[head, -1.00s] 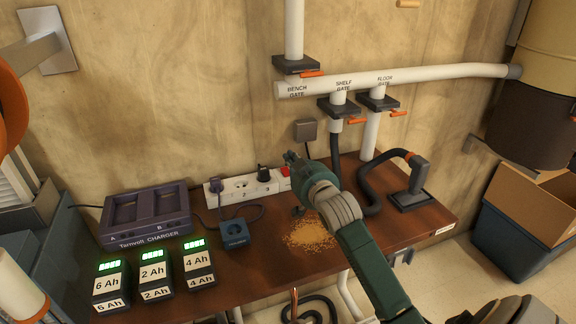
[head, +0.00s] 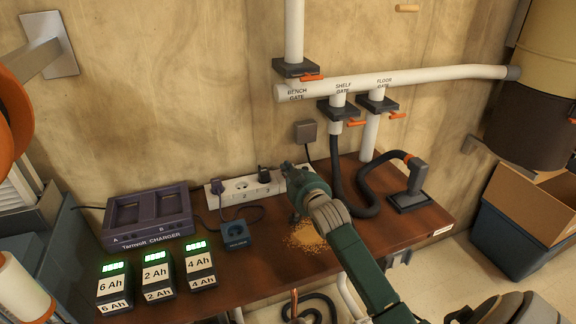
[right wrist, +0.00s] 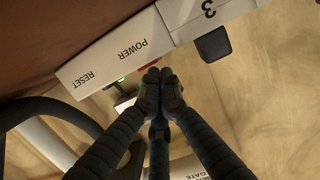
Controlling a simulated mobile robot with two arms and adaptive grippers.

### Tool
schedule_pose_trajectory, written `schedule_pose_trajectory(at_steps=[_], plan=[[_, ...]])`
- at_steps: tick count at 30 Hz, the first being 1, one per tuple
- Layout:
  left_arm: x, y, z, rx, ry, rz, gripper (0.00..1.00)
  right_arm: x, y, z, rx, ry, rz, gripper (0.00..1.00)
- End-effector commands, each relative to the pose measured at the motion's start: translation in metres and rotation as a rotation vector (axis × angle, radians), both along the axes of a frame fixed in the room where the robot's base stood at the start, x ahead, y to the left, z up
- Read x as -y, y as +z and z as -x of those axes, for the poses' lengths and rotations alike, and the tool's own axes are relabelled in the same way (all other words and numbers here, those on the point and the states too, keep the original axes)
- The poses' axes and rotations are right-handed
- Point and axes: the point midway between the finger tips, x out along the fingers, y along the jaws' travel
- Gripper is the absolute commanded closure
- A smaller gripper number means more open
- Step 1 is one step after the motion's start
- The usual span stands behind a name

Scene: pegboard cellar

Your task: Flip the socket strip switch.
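The white socket strip (head: 238,196) lies along the back of the brown bench against the wall, with plugs in it. In the right wrist view, the strip (right wrist: 105,62) shows the words POWER and RESET, a green light (right wrist: 121,80) and a sliver of the red switch (right wrist: 147,66). My right gripper (right wrist: 161,76) has its fingers together, with the tips right at the red switch and covering part of it. I cannot tell whether they touch. In the head view, my right gripper (head: 288,167) hides the switch end of the strip. My left gripper is not in view.
A charger (head: 148,218), several battery packs (head: 200,264) and a blue socket cube (head: 236,235) stand left on the bench. Sawdust (head: 306,238) lies under my right arm. A dark hose (head: 372,190) and its stand (head: 410,197) are to the right.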

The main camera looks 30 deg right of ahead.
Motion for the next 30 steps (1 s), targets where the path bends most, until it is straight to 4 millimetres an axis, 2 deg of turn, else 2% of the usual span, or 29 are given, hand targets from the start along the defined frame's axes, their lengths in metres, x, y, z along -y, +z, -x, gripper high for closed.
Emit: schedule_pose_trajectory(at_steps=[1,5,6,7,14,17,23,24,25,30], plan=[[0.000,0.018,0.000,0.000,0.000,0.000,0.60,0.001,0.009,-0.001,-0.021,-0.001,-0.005,1.00],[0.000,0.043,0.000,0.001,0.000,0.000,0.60,0.001,0.009,-0.003,-0.081,-0.001,-0.017,1.00],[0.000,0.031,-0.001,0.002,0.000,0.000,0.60,0.001,-0.002,-0.003,-0.077,0.000,-0.017,1.00],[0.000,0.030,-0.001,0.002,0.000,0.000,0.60,0.001,-0.002,-0.003,-0.075,0.000,-0.016,1.00],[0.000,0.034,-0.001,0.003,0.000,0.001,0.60,0.001,0.003,-0.004,-0.073,0.000,-0.017,1.00],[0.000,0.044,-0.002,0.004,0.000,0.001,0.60,0.002,0.014,-0.006,-0.072,0.000,-0.016,1.00],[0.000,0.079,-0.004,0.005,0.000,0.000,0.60,0.004,0.051,-0.015,-0.072,0.001,-0.016,1.00],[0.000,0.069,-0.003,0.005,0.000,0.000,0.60,0.002,0.042,-0.006,-0.075,0.002,-0.016,1.00],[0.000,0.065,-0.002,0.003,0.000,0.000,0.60,0.000,0.042,0.000,-0.075,0.003,-0.015,1.00],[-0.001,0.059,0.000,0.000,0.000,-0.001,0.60,-0.008,0.054,0.032,-0.075,0.003,-0.015,1.00]])
